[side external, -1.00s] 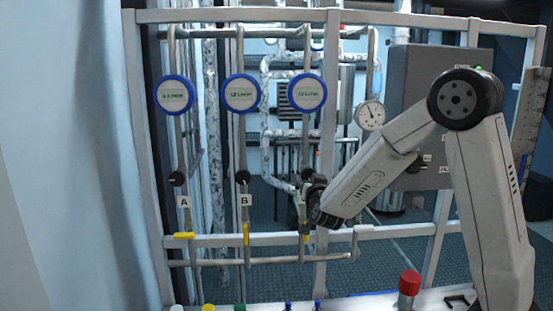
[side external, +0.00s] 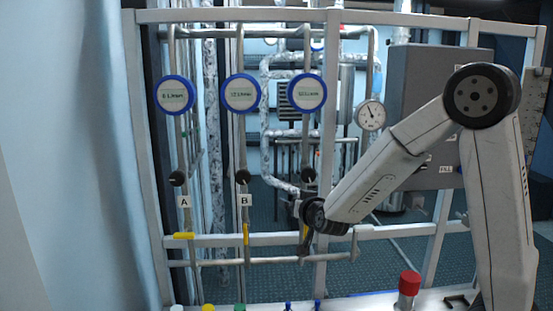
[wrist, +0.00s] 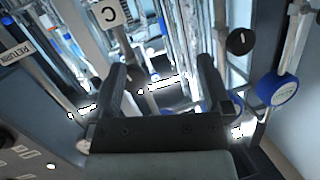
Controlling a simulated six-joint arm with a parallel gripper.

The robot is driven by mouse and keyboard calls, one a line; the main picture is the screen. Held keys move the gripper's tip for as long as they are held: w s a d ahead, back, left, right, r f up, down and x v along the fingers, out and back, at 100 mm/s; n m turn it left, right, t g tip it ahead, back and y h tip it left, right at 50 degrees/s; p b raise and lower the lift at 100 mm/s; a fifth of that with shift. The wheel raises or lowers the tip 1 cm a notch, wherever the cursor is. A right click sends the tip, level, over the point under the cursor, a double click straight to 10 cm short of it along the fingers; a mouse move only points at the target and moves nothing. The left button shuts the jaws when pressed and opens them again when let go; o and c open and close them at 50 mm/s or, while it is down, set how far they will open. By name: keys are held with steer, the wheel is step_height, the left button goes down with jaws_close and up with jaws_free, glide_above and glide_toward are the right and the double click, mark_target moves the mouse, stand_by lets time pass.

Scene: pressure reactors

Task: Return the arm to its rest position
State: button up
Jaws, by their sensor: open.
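My gripper (side external: 298,215) is in front of the third pipe of the frame in the side view, at about the height of the B label, and the wrist partly covers that pipe. In the wrist view my gripper (wrist: 160,82) has its two dark fingers spread apart with nothing between them. My arm reaches out from the right, with its elbow raised high. The third pipe's yellow handle (side external: 306,232) shows partly, behind the gripper.
The metal frame (side external: 150,150) carries round blue-rimmed gauges (side external: 242,93), black knobs (side external: 243,177) and yellow handles (side external: 184,236). A red-capped cylinder (side external: 409,283) and several small coloured caps (side external: 208,308) stand on the front ledge. A C label (wrist: 110,14) is close to my gripper.

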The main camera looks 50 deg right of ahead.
steer(key=s+a+f+n+g+y, duration=0.45)
steer(key=a+f+y, duration=0.2)
steer(key=a, duration=0.25)
steer(key=s+a+f+n+g, duration=0.2)
steer(key=s+f+g, duration=0.1)
steer(key=s, duration=0.3)
steer(key=s+a+f+n+g+y, duration=0.1)
steer(key=s+a+f+g, duration=0.1)
steer(key=s, duration=0.4)
steer(key=shift+s+a+f+n+g, duration=0.4)
steer(key=shift+f+g, duration=0.15)
steer(key=shift+f, duration=0.1)
steer(key=shift+y, duration=0.25)
stand_by(3.9)
